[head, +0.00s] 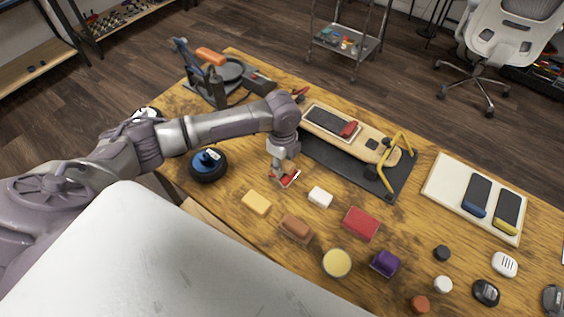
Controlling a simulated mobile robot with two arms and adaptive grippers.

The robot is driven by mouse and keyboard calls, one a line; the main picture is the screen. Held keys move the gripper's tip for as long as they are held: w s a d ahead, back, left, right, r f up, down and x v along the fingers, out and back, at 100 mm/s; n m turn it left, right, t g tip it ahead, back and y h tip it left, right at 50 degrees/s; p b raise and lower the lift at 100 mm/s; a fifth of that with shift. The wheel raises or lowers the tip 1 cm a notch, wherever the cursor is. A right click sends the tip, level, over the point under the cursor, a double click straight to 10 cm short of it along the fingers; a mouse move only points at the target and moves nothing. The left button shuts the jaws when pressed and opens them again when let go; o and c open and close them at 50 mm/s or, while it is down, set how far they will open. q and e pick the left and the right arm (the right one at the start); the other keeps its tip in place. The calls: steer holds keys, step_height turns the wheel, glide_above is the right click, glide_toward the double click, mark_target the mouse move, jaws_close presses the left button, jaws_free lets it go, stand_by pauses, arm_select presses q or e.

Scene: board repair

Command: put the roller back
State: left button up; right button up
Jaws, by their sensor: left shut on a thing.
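My left gripper (284,169) reaches down over the middle of the wooden table and is shut on a small red and white thing (291,181). This may be the roller, but the fingers hide much of it. It is at or just above the table top; I cannot tell if it touches. A skateboard deck (375,143) lies behind it on a dark mat (325,158). A dark flat piece with a red end (348,129) is on the deck. My right gripper is not in view.
A black and blue round roll (208,165) stands left of the gripper. Yellow (257,203), white (320,197), brown (296,228) and red (361,223) blocks lie close in front. A pale tray (447,185) with dark pieces is at right. Clamp stand (213,85) at far left.

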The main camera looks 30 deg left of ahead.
arm_select(q)
steer(key=shift+s+f, duration=0.2)
steer(key=shift+f, duration=0.35)
jaws_close()
steer(key=o, duration=1)
jaws_free()
steer(key=shift+f, duration=0.15)
steer(key=shift+w, duration=0.1)
steer(key=shift+r, duration=0.3)
step_height(320, 180, up, 13)
steer(key=shift+b, duration=0.3)
